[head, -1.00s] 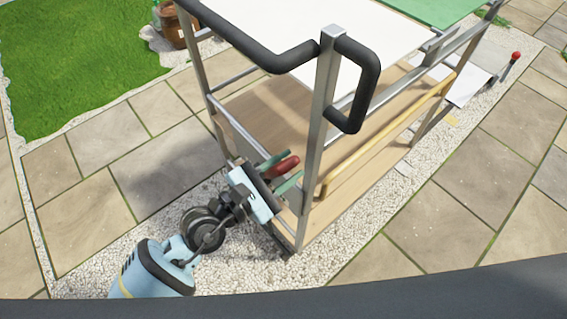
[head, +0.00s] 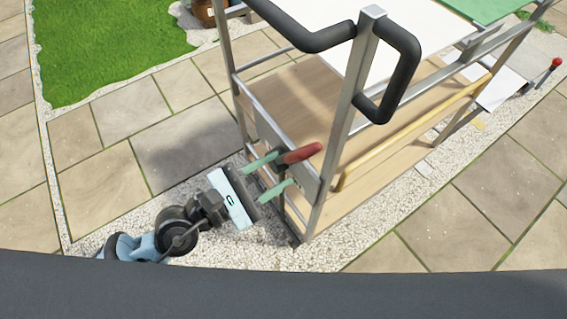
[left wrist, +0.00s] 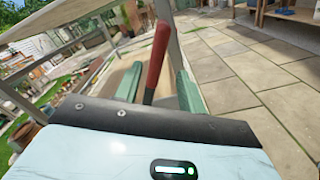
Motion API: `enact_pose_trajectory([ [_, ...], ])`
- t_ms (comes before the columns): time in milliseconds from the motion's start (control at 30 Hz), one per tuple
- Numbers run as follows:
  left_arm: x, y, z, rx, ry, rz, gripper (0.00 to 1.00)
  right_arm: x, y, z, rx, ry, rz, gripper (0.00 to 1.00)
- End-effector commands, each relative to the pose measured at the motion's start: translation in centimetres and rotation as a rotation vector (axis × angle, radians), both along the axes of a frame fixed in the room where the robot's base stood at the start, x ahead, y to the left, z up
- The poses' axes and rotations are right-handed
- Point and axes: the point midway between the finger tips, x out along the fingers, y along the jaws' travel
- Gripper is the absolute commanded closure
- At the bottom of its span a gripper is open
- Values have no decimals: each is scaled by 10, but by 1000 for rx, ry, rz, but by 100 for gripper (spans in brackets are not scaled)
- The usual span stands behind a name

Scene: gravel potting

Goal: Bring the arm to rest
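A red lever handle (head: 303,152) with a dark base sits on a grey plate (head: 312,186) at the near end of the cart. My left gripper (head: 286,168) is at this end of the cart, its two green fingers spread apart and pointing at the lever. In the left wrist view the red handle (left wrist: 157,58) stands between the two fingers, with a gap to each side. Nothing is held. My right gripper is in neither view.
The metal-framed cart (head: 345,115) has black bar handles (head: 402,70), a wooden lower shelf (head: 300,95) and a yellow rail (head: 415,132). Another red-knobbed lever (head: 556,63) stands at the far right. Gravel and open paving (head: 185,140) lie left of the cart.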

Motion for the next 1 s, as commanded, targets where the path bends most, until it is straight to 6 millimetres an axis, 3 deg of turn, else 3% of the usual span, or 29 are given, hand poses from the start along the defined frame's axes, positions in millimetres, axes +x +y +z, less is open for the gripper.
enact_pose_trajectory([
  [667, -3, 2, -2, -47, 53, 10, 60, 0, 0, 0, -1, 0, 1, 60],
  [767, -8, 6, -8, -183, 199, 43, 60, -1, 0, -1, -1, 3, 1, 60],
  [1000, -28, 38, -42, -786, 806, 230, 60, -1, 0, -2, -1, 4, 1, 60],
])
